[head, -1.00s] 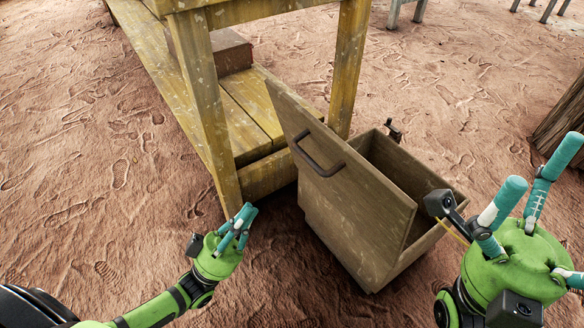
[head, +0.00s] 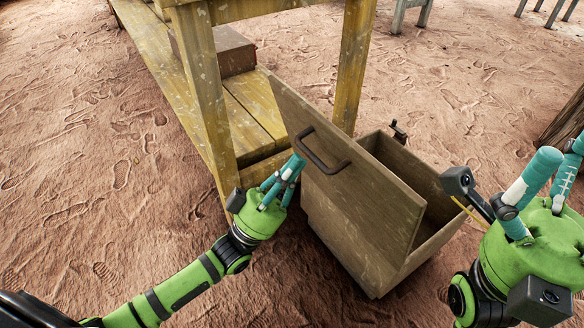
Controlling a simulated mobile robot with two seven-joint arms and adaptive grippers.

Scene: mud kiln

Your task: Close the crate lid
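The wooden crate (head: 338,238) stands on the ground beside the yellow-green wooden bench. Its lid (head: 365,185) is open, standing up steeply at a tilt, and part of the crate's interior shows to the right behind it. A dark curved handle (head: 322,169) is on the lid's near face. My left gripper (head: 286,170) is just left of the handle, fingers pointing up towards it; I cannot tell whether it touches the lid. Its fingers look bunched, but the gap between them is unclear. My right gripper (head: 556,172) is open and empty, to the right of the crate, with its fingers spread.
The bench (head: 205,85) stands behind and left of the crate, one leg close to my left gripper. A brown block (head: 226,52) sits on its low shelf. A small dark latch-like part (head: 398,132) is at the crate's back edge. Bare ground lies at the left.

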